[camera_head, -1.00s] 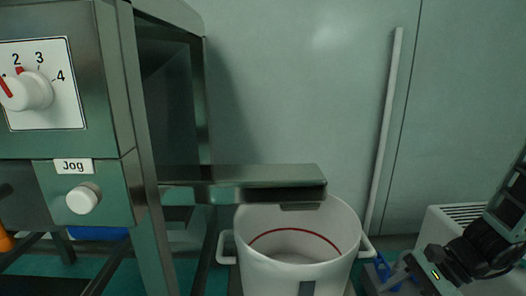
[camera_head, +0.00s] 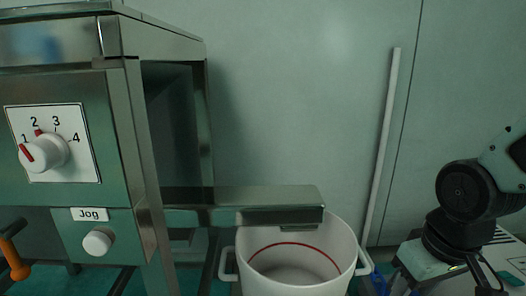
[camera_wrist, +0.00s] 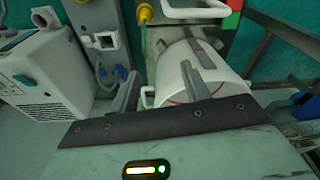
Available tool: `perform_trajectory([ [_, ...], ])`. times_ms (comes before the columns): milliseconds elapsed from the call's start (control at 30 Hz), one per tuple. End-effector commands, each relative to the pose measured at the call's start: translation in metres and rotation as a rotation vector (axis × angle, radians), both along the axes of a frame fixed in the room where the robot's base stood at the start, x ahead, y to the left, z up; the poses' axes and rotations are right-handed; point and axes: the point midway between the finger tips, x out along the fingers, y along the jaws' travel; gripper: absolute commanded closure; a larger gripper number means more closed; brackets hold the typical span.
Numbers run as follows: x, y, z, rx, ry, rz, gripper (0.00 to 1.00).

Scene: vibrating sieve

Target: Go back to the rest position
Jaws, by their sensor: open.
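My gripper (camera_wrist: 158,88) is open and empty in the wrist view, its two grey fingers apart. The white pot with a red ring inside and side handles (camera_wrist: 212,72) shows beyond the fingers, and I see nothing between them. In the head view, my arm (camera_head: 466,200) is folded at the right edge, right of the pot (camera_head: 265,284), and the gripper end is mostly cut off at the bottom. The pot stands under the end of the metal chute (camera_head: 260,200).
The steel sieve machine (camera_head: 125,140) fills the left, with a numbered dial knob (camera_head: 43,152) and a Jog button (camera_head: 98,242). An orange handle (camera_head: 17,262) is at lower left. A white vented box (camera_wrist: 38,75) stands left in the wrist view. A wall pipe (camera_head: 382,145) rises behind.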

Motion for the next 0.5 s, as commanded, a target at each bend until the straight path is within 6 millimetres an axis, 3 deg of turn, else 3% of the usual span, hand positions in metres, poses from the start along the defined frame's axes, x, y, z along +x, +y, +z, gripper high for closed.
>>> perform_trajectory([
  [33, -0.009, 0.016, 0.029, 0.0, 0.01, 0.053, 0.54],
  [300, -0.08, 0.09, 0.121, -0.026, 0.102, 0.358, 0.54],
  [400, -0.109, 0.107, 0.154, -0.044, 0.131, 0.459, 0.54],
  [500, -0.104, 0.103, 0.184, -0.041, 0.13, 0.439, 0.54],
])
